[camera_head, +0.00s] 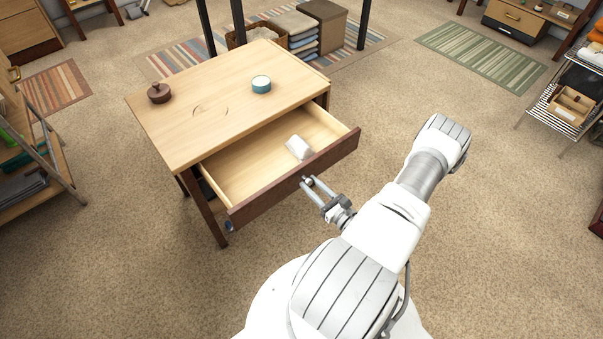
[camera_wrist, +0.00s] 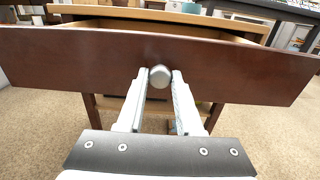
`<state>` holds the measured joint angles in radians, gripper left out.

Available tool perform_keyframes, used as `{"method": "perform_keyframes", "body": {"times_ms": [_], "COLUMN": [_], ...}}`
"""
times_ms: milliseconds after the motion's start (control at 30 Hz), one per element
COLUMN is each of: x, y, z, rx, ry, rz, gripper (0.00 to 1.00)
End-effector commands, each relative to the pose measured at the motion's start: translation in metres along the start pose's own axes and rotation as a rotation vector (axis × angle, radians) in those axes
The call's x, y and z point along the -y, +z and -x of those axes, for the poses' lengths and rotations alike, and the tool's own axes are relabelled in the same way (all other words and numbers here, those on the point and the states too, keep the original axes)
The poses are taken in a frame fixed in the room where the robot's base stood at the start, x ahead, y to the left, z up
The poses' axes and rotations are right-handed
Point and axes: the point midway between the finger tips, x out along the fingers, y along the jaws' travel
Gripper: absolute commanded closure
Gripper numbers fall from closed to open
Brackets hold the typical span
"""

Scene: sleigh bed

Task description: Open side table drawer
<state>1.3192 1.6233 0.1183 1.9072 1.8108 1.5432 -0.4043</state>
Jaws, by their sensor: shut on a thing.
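The side table (camera_head: 200,130) has a light wood top and dark legs. Its drawer (camera_head: 245,175) is pulled well out toward me, with a dark reddish-brown front that also fills the wrist view (camera_wrist: 80,65). A round silver knob (camera_wrist: 160,76) sits at the middle of the drawer front. My gripper (camera_head: 308,185) is at the drawer front, its two fingers shut on the knob, one on each side in the wrist view (camera_wrist: 159,90). A small white item (camera_head: 299,147) lies inside the drawer, which is otherwise bare where it shows.
A brown lidded pot (camera_head: 159,93) and a teal cup-like container (camera_head: 261,84) stand on the tabletop. A shelf rack (camera_head: 35,160) is at the left, a wire rack (camera_head: 570,95) at the right.

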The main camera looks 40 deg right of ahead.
Motion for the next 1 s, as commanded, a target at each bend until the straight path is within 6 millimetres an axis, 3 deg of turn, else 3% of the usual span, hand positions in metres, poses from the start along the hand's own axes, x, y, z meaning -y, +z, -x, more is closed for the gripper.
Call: {"method": "perform_keyframes", "body": {"times_ms": [200, 633, 667, 700, 800, 1000], "x": [0.000, 0.000, 0.000, 0.000, 0.000, 0.000], "y": [0.001, 0.000, 0.000, 0.000, 0.000, 0.000], "z": [0.015, 0.018, 0.018, 0.018, 0.018, 0.018], "rx": [0.002, 0.002, 0.002, 0.002, 0.001, 0.001], "ry": [0.000, 0.000, 0.000, 0.000, 0.000, 0.000], "rz": [0.000, 0.001, 0.001, 0.001, 0.001, 0.001], "gripper": [1.00, 1.00, 0.60, 0.53, 0.35, 0.35]}}
